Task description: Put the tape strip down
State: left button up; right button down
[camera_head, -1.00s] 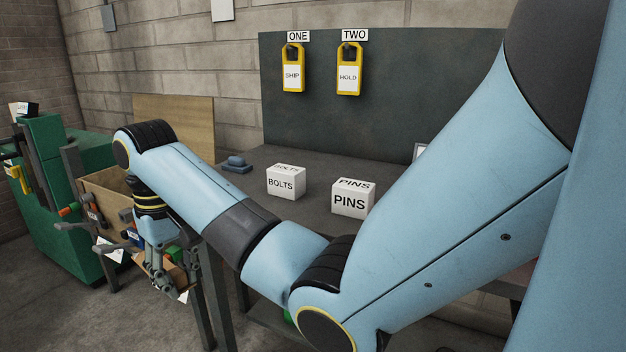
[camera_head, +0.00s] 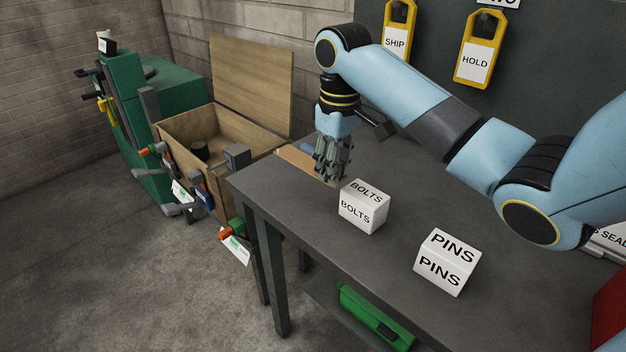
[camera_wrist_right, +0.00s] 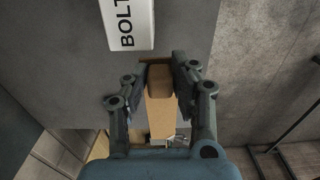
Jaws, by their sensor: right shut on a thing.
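My right gripper (camera_head: 330,178) is shut on the tape strip (camera_head: 296,157), a long flat tan piece. The strip reaches left from the fingers at the grey table's left end, beside the BOLTS box (camera_head: 363,207). In the right wrist view the strip (camera_wrist_right: 161,112) runs back between the two fingers of the gripper (camera_wrist_right: 161,72). Whether the strip touches the table top (camera_head: 310,218) I cannot tell. My left gripper is not in view.
The white PINS box (camera_head: 446,263) stands to the right of the BOLTS box. An open wooden crate (camera_head: 180,127) and a green machine (camera_head: 175,88) are at the left. Two yellow tags, SHIP (camera_head: 397,40) and HOLD (camera_head: 476,62), hang on the back panel.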

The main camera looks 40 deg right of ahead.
send_over(297, 201)
notch_tip(297, 201, down, 5)
jog(key=shift+s+d+b, duration=0.1)
jog(key=shift+s+b, duration=0.05)
jog(key=shift+b, duration=0.15)
jog(key=shift+f, duration=0.2)
pick_arm(q)
jog(key=shift+w+d+f, duration=0.3)
jog(key=shift+w, duration=0.3)
pick_arm(e)
jog(key=shift+f, duration=1.85)
jog(key=shift+f, duration=0.2)
jog(key=c, duration=1.1)
grip_release()
pick_arm(q)
jog(key=shift+a, duration=0.1)
